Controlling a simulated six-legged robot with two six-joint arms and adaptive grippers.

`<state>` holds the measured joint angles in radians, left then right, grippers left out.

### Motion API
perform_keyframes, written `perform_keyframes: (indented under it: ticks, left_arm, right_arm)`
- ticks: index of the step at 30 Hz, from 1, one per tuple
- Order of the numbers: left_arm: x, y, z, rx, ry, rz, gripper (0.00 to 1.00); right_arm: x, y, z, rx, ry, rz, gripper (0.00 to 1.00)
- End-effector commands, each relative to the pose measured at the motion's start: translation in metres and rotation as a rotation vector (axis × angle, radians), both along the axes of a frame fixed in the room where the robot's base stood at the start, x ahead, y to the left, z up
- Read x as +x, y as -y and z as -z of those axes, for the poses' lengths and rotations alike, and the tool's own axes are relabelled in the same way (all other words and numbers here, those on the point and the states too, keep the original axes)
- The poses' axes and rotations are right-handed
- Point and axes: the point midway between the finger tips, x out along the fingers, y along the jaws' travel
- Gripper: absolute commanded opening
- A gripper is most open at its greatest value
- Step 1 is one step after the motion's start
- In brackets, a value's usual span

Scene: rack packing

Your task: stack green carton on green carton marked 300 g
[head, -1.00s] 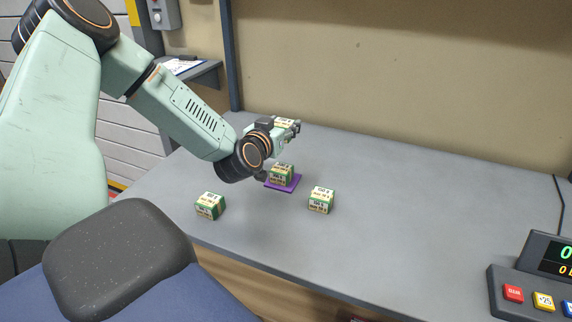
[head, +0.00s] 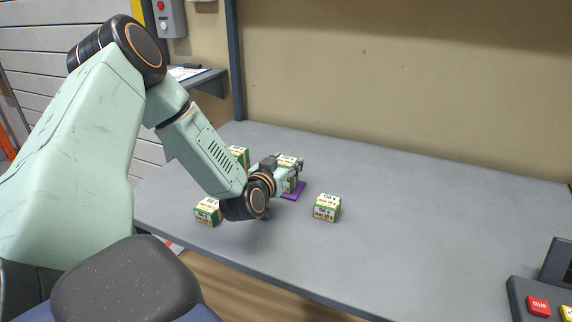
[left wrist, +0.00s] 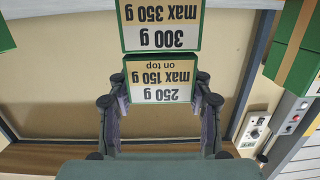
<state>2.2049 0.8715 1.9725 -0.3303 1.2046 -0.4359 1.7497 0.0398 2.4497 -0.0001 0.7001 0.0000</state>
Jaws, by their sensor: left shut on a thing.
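My left gripper (head: 284,168) is shut on a green carton (head: 287,160) with white and tan labels. The left wrist view shows this held carton (left wrist: 162,80) between the fingers, its upside-down label reading 250 g, max 150 g on top. Against its edge is the green carton marked 300 g (left wrist: 160,28), max 350 g. The two look aligned and touching or nearly so. My right gripper is not in view.
Other green cartons stand on the grey table (head: 420,215): one front left (head: 207,211), one to the right (head: 326,207), one behind my arm (head: 240,156). A button console (head: 535,300) is at the lower right.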

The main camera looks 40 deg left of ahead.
Motion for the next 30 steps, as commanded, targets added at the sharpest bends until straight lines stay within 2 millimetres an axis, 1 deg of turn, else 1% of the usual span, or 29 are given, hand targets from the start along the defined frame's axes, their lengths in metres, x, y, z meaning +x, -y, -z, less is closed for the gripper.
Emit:
perform_keyframes:
  ticks: [17, 18, 25, 26, 30]
  left_arm:
    - [-0.002, 0.0, 0.016, -0.003, -0.009, 0.0, 0.09]
    - [-0.002, 0.0, 0.017, -0.004, -0.011, 0.0, 0.52]
    - [-0.003, 0.001, 0.018, -0.008, -0.015, 0.001, 0.72]
    - [-0.003, 0.001, 0.018, -0.008, -0.015, 0.001, 0.73]
    - [-0.003, 0.001, 0.019, -0.01, -0.016, 0.0, 0.73]
  right_arm:
    - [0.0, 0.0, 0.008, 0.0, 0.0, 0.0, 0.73]
    - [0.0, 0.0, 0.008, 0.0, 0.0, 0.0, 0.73]
    - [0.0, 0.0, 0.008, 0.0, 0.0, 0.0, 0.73]
    - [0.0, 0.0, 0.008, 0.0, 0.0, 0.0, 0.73]
    - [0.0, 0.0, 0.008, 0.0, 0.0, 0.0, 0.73]
